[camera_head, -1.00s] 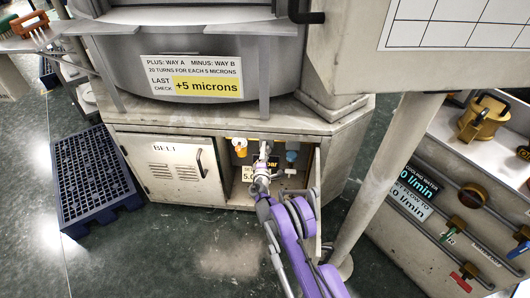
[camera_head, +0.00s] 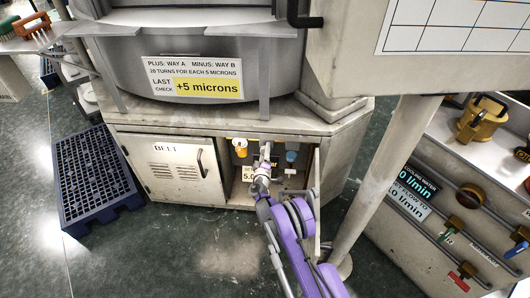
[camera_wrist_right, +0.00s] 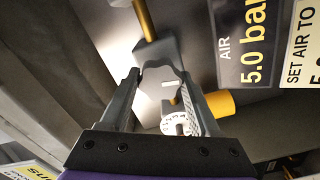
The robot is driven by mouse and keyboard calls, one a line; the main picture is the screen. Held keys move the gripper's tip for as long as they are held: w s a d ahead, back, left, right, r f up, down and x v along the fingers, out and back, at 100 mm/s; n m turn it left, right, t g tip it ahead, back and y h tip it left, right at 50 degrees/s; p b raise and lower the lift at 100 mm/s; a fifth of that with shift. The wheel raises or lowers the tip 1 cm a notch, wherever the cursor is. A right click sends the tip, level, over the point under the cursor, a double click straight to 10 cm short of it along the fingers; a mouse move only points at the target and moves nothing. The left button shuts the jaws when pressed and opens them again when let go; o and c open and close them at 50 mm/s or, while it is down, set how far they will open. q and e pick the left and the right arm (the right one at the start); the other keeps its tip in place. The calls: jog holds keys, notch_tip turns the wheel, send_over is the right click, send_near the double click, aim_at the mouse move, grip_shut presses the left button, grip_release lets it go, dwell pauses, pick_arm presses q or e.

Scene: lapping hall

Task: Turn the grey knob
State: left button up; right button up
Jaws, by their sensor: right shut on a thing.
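The grey knob (camera_wrist_right: 158,52) shows in the right wrist view between the fingertips, on a regulator with a brass-coloured pipe. My right gripper (camera_wrist_right: 160,74) is shut on it, one finger on each side. In the head view my right gripper (camera_head: 265,152) reaches into the open cabinet and largely hides the knob. An air display (camera_wrist_right: 243,45) beside it reads 5.0 bar. A label (camera_wrist_right: 303,40) starts with "SET AIR TO"; its value is cut off. My left gripper is not in view.
The cabinet holds a yellow fitting (camera_head: 240,147) left of my gripper and a blue one (camera_head: 291,156) right of it. The open cabinet door (camera_head: 315,195) stands close to my right arm. A post (camera_head: 375,190) rises further right. A blue pallet (camera_head: 95,180) lies left.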

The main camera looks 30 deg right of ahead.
dwell(0.3)
jog(key=o, duration=1.4)
jog(key=shift+c, duration=0.2)
jog(key=p+v, duration=0.1)
jog(key=v, duration=1)
jog(key=shift+w, duration=0.1)
